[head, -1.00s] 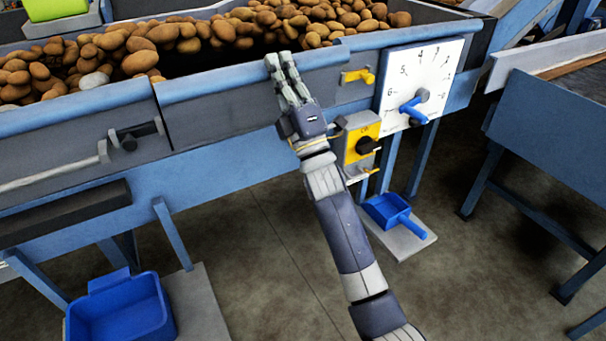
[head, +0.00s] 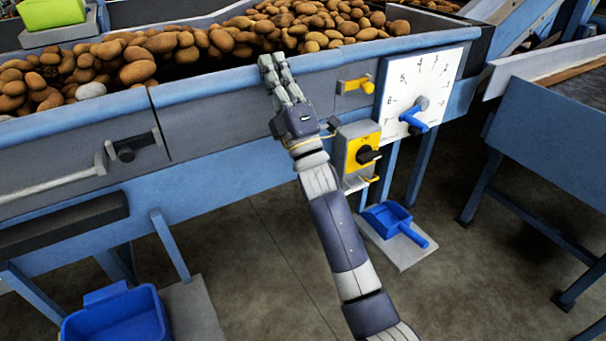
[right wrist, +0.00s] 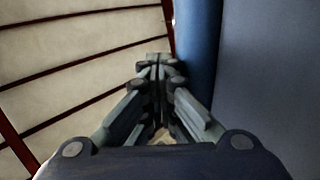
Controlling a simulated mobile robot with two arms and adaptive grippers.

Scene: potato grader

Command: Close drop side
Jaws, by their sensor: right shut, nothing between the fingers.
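The drop side (head: 215,123) is a grey panel with a blue top rail in the front wall of the potato hopper. It stands upright, and its rail lines up about flush with the rails beside it. My right gripper (head: 272,62) is shut and empty, its fingertips up against the drop side's rail near its right end. In the right wrist view the shut fingers (right wrist: 157,75) lie close beside the blue rail (right wrist: 197,60) and a grey surface; contact is hard to tell. A yellow-handled latch (head: 366,87) is right of the gripper. My left gripper is not in view.
Potatoes (head: 137,72) lie behind the wall. A yellow switch box (head: 358,152) and white dial (head: 432,75) are right of my arm. A grey bar handle (head: 60,187) is at left. A blue bin (head: 118,318) and scoop (head: 390,218) are below.

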